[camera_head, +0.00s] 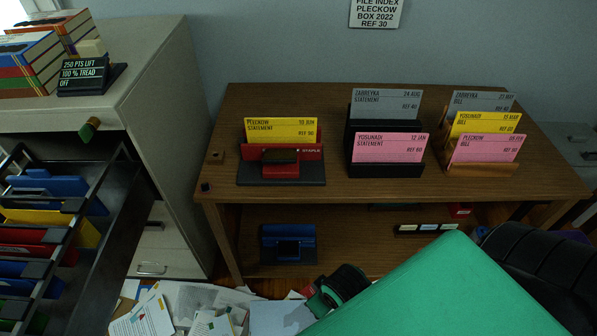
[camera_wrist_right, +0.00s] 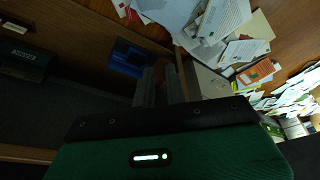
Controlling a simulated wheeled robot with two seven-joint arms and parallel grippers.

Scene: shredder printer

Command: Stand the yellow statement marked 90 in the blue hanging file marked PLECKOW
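The yellow statement (camera_head: 281,130) stands upright in a red and black holder on the wooden table; it reads PLECKOW STATEMENT, and its small reference number looks like 90. Blue hanging files (camera_head: 70,188) hang in the open drawer at the left, among yellow, red and green ones; I cannot read which is marked PLECKOW. My right gripper (camera_wrist_right: 161,88) is empty, its two grey fingers a little apart, low in front of the table. In the head view my green right arm comes in from the lower right. My left gripper is not in view.
Grey, pink and yellow papers stand in a black holder (camera_head: 387,170) and a wooden holder (camera_head: 480,169) on the table. A blue device (camera_head: 288,244) sits on the lower shelf. The open drawer's edge (camera_head: 110,235) juts out. Loose papers (camera_head: 195,309) litter the floor.

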